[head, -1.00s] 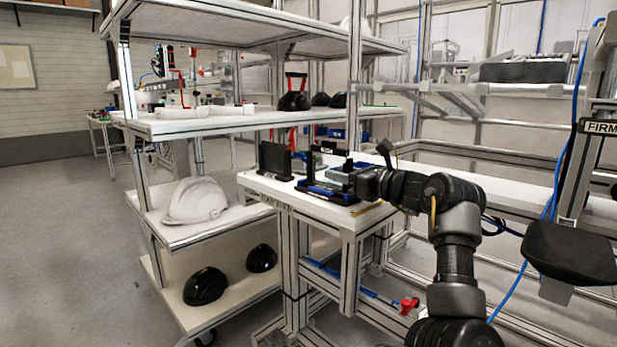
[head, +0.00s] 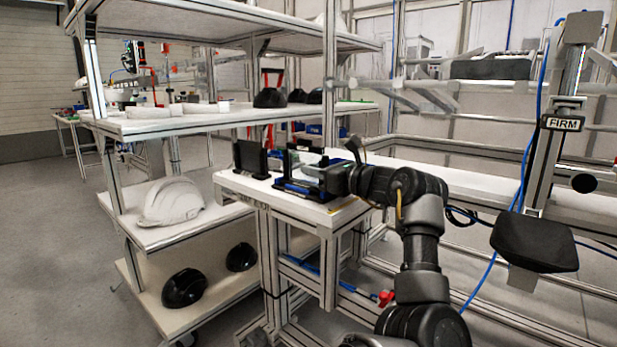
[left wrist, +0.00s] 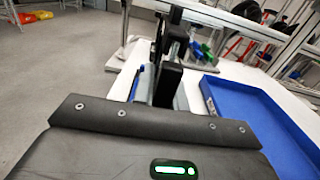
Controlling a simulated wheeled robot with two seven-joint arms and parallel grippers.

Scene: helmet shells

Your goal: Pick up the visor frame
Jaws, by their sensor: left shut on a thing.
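My left gripper (head: 328,176) reaches in from the right over the white bench top. It is shut on a dark frame (head: 291,161) with a pale, see-through middle, which looks like the visor frame. The frame stands upright above a blue and black holder (head: 300,189); whether it still touches the holder I cannot tell. In the left wrist view the dark fingers (left wrist: 167,84) show end-on, and the thing between them is mostly hidden. My right gripper is not in view.
A black upright plate (head: 250,158) stands left of the holder. A blue tray (left wrist: 262,118) lies close to the right in the left wrist view. A shelf cart at left carries a white helmet shell (head: 173,202) and black shells (head: 184,289). The floor at far left is clear.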

